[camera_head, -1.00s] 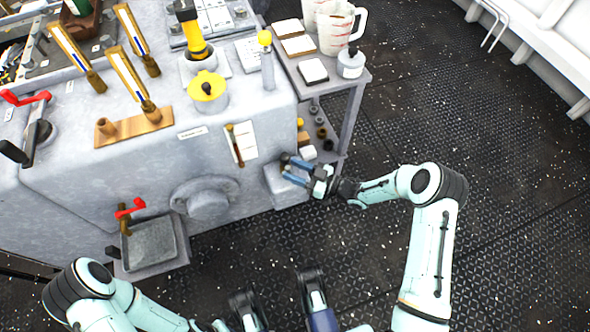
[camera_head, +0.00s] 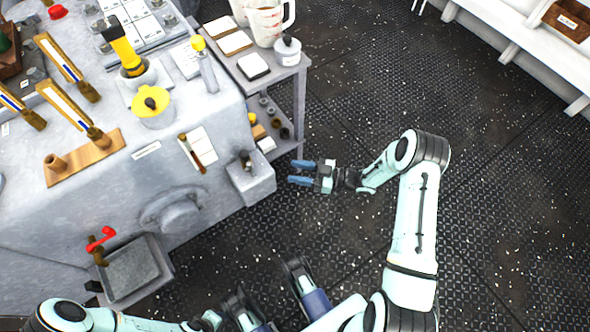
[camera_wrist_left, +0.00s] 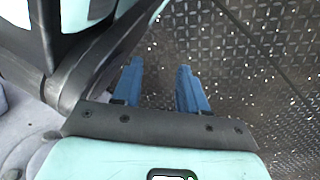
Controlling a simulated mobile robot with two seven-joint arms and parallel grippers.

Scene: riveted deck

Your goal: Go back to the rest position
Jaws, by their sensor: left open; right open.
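My right gripper (camera_head: 301,173) is open and empty in the head view, its two blue fingers pointing left over the dark deck, just right of the grey bench and its small ledge box (camera_head: 250,178). My left gripper (camera_wrist_left: 160,85) shows in the left wrist view. Its two blue fingers are apart with only dark deck between them. In the head view the left arm lies low at the bottom left, and its fingers cannot be made out there.
The grey bench carries a yellow funnel (camera_head: 151,103) and brass gauges. A grey cart (camera_head: 290,76) holds a measuring jug (camera_head: 268,20) and a white bottle (camera_head: 287,50). A grey tray (camera_head: 130,270) with a red-handled tap juts from the bench front. The deck (camera_head: 500,200) to the right is clear.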

